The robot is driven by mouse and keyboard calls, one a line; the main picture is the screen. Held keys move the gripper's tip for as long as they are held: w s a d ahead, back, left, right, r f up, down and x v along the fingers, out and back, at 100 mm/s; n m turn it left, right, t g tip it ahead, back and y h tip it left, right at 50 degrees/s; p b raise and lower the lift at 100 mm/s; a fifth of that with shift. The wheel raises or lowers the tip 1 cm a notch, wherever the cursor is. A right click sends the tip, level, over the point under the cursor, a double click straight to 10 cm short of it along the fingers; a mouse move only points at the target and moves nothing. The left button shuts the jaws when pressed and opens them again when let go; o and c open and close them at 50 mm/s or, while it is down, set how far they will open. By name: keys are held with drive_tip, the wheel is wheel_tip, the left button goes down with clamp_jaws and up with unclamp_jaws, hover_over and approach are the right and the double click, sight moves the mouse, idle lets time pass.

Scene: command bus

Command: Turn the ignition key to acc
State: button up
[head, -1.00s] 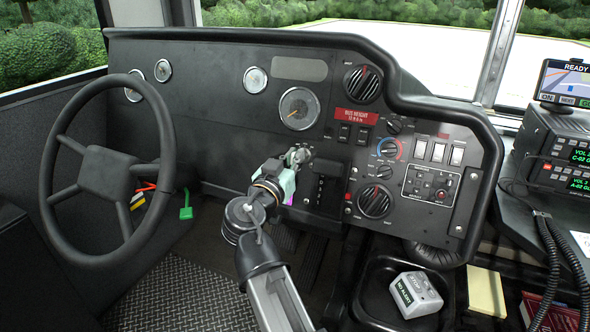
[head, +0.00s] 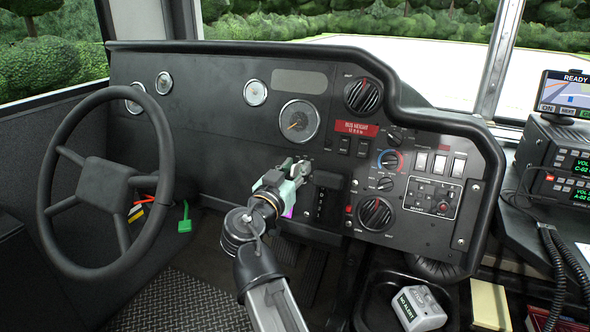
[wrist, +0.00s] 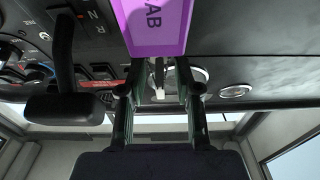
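The ignition key is mostly hidden by my gripper in the head view. My gripper (head: 291,166) is at the dash, left of the gear selector panel (head: 322,199). In the wrist view its two fingers (wrist: 160,76) stand apart, one on each side of a narrow grey piece with a pale end, perhaps the key. Contact with it cannot be made out. The key's position marks are not visible.
The steering wheel (head: 101,173) is at the left, with a green tag (head: 184,222) beside it. A large knob (head: 376,214) and switches lie right of my gripper. In the wrist view a dark lever (wrist: 64,80) stands left of the fingers.

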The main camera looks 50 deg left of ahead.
drive_tip(key=v, duration=1.2)
